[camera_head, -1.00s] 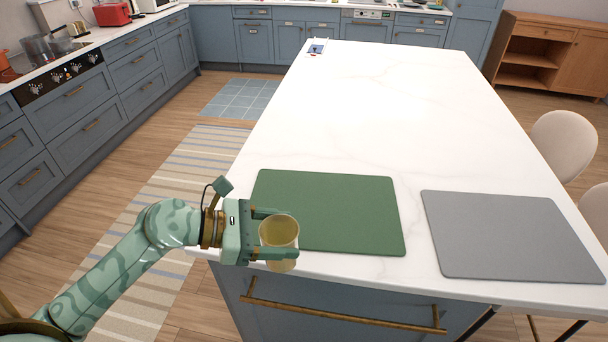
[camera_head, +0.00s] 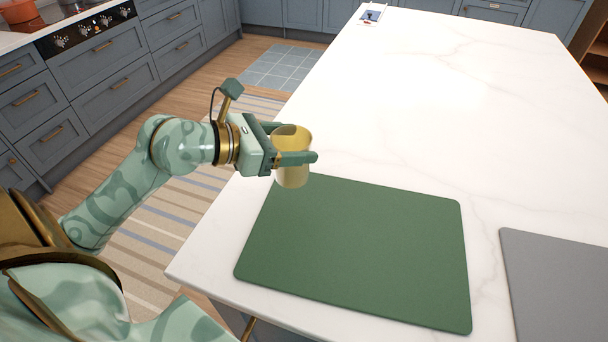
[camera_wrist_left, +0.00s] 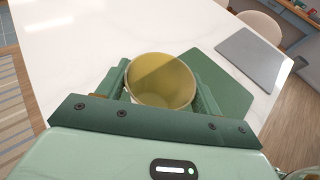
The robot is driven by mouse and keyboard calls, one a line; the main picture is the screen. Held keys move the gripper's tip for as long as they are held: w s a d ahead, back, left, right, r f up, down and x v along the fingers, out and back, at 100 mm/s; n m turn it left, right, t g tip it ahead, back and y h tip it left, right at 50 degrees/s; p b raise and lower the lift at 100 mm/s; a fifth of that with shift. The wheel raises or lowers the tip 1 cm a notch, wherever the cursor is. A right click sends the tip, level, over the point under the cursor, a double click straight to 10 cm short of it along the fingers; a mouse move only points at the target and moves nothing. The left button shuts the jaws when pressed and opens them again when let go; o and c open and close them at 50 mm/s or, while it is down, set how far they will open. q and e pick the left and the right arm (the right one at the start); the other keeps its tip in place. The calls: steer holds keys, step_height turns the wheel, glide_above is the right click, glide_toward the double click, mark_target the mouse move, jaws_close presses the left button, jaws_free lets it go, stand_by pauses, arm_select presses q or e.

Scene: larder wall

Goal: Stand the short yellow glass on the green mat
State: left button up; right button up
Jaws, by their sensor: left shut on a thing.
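The short yellow glass (camera_head: 292,172) is upright between the fingers of my left gripper (camera_head: 296,158), which is shut on it. In the head view it shows over the far left corner of the green mat (camera_head: 360,250); its height above the counter is hard to tell. In the left wrist view I look into the open top of the glass (camera_wrist_left: 160,82), which appears empty. The green mat (camera_wrist_left: 228,85) lies partly hidden behind the gripper there. My right gripper is not in view.
A grey mat (camera_head: 560,280) lies to the right of the green mat on the white counter (camera_head: 440,110). A small dark-and-white object (camera_head: 372,14) lies at the counter's far end. The green mat is bare, and the counter beyond it is clear.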

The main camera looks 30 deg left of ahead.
mark_target(295, 146)
arm_select(q)
steer(key=w+f, duration=0.1)
steer(key=w+a+f+b, duration=0.1)
steer(key=w+f, duration=0.1)
steer(key=w+a+f, duration=0.1)
steer(key=f, duration=0.1)
steer(key=shift+w+a+b, duration=0.15)
steer(key=shift+b, duration=0.25)
steer(key=f, duration=0.2)
steer(key=f+b, duration=0.1)
steer(key=shift+w+a+f+b, duration=0.1)
steer(key=shift+w+f+b, duration=0.1)
steer(key=shift+f+b, duration=0.15)
steer(key=shift+f, duration=0.1)
steer(key=o, duration=1.1)
steer(key=shift+o, duration=0.2)
steer(key=shift+r, duration=0.2)
steer(key=p+v, duration=0.2)
steer(key=v, duration=1)
steer(key=shift+p, duration=0.3)
